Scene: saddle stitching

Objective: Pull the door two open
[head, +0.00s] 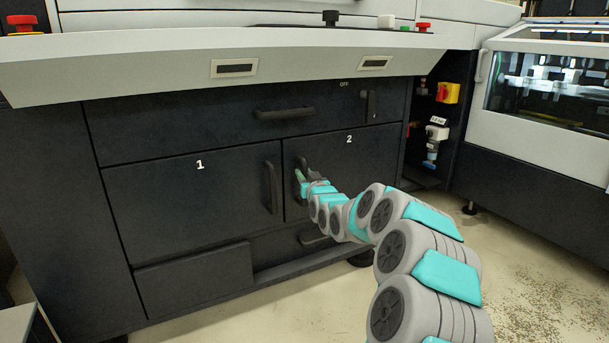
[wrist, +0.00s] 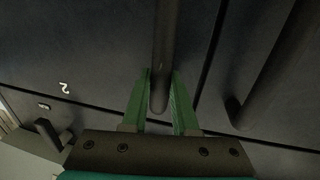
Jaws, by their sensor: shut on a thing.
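Door two (head: 367,165) is a dark panel marked "2" on the front of the machine, and it looks closed. Its upright dark handle (head: 302,166) is near the door's left edge, partly hidden by my gripper (head: 300,183). In the wrist view the handle (wrist: 166,40) runs between the two green fingers of my gripper (wrist: 160,98), which are shut around it. The "2" on the door (wrist: 64,87) shows at the left of the wrist view.
Door one (head: 190,205), marked "1", is left of door two, with its own upright handle (head: 270,187) close by. A drawer handle (head: 284,112) is above and a lower handle (head: 314,238) below. Pale floor (head: 330,305) is open in front.

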